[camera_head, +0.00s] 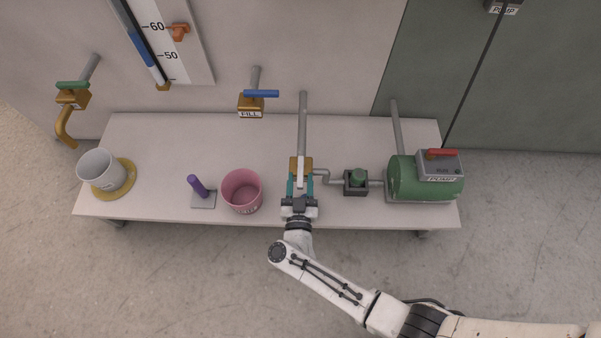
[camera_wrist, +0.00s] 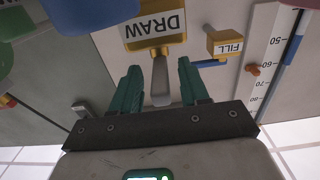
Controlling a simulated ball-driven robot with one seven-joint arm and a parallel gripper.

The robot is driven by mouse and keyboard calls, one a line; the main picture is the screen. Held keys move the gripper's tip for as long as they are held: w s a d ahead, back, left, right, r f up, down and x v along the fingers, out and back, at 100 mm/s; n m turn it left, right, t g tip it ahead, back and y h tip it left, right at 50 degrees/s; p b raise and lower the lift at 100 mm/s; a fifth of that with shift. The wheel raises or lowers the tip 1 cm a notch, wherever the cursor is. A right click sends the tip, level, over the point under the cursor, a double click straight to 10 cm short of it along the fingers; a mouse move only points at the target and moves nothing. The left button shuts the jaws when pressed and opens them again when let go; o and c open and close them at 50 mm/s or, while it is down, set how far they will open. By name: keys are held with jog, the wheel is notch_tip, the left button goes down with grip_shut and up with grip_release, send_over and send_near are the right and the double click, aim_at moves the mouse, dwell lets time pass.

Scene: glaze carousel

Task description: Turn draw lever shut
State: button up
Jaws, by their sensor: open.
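The draw valve is a brass block (camera_head: 301,163) on a grey pipe at the middle of the bench. Its DRAW label (camera_wrist: 154,30) shows large in the wrist view. The draw lever (camera_head: 300,172) is pale grey and points from the block toward me, in line with the pipe. In the wrist view the lever (camera_wrist: 160,83) hangs between the two teal fingers. My gripper (camera_head: 300,186) is open, with one finger on each side of the lever. A gap shows on both sides in the wrist view. I cannot tell whether the lever's end touches the palm.
A pink bucket (camera_head: 242,191) and a purple-handled stand (camera_head: 198,187) are left of my gripper. A white bucket (camera_head: 102,170) stands farther left. The green pump (camera_head: 420,178) is at right. The blue-handled FILL valve (camera_head: 252,103) is on the wall.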

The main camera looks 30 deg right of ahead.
aim_at(300, 173)
jog(key=shift+b+x, duration=0.3)
jog(key=shift+x, duration=1.2)
grip_shut()
